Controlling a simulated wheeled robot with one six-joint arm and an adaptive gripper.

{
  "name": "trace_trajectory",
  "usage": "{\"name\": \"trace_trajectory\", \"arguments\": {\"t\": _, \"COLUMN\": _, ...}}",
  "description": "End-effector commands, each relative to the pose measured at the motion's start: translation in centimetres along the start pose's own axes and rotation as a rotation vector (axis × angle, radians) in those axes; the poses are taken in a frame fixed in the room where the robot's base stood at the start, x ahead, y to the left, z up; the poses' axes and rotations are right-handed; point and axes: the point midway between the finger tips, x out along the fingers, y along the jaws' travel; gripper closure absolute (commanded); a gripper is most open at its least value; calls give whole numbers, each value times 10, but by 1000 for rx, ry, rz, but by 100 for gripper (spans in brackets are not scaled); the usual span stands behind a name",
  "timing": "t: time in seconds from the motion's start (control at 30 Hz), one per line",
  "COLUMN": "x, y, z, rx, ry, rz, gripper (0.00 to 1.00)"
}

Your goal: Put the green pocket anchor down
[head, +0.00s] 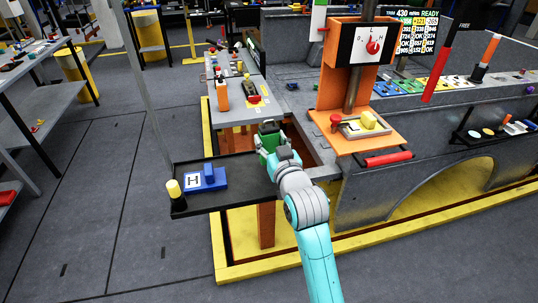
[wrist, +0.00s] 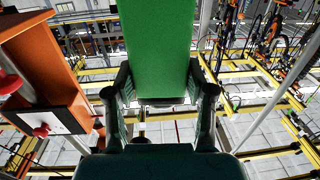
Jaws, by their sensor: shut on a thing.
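The green pocket anchor (wrist: 158,45) is a broad, flat green piece held upright between the fingers in the wrist view. In the head view a small part of the green anchor (head: 267,143) shows, and my gripper and wrist hide most of it. My gripper (wrist: 158,95) is shut on it, with one dark finger at each side. In the head view my gripper (head: 271,139) is over the gap between the dark tray, the grey bench and the orange stand. I cannot tell whether the anchor touches any surface.
The dark tray (head: 232,200) holds a blue and white block marked H (head: 194,181) and a yellow-topped black cylinder (head: 175,194); its middle is bare. An orange dial stand (head: 343,95) with a yellow block (head: 369,119) is right of my gripper. The grey bench (head: 238,115) lies behind.

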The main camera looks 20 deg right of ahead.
Motion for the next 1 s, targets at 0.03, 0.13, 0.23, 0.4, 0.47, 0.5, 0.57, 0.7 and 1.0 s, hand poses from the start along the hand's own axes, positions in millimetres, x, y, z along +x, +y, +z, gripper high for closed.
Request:
{"name": "trace_trajectory", "arguments": {"t": 0.03, "x": 0, "y": 0, "z": 3, "rx": 0, "ry": 1, "rz": -1, "gripper": 93}}
{"name": "trace_trajectory", "arguments": {"t": 0.13, "x": 0, "y": 0, "z": 9, "rx": 0, "ry": 0, "rz": -1, "gripper": 93}}
{"name": "trace_trajectory", "arguments": {"t": 0.23, "x": 0, "y": 0, "z": 20, "rx": 0, "ry": -1, "rz": -1, "gripper": 93}}
{"name": "trace_trajectory", "arguments": {"t": 0.4, "x": 0, "y": 0, "z": 40, "rx": 0, "ry": 1, "rz": -1, "gripper": 93}}
{"name": "trace_trajectory", "arguments": {"t": 0.47, "x": 0, "y": 0, "z": 41, "rx": 0, "ry": 2, "rz": -1, "gripper": 93}}
{"name": "trace_trajectory", "arguments": {"t": 0.5, "x": 0, "y": 0, "z": 41, "rx": 0, "ry": 2, "rz": -1, "gripper": 93}}
{"name": "trace_trajectory", "arguments": {"t": 0.57, "x": 0, "y": 0, "z": 40, "rx": 0, "ry": 2, "rz": -1, "gripper": 93}}
{"name": "trace_trajectory", "arguments": {"t": 0.7, "x": 0, "y": 0, "z": 41, "rx": 0, "ry": 2, "rz": -1, "gripper": 93}}
{"name": "trace_trajectory", "arguments": {"t": 1.0, "x": 0, "y": 0, "z": 43, "rx": 0, "ry": 0, "rz": -1, "gripper": 21}}
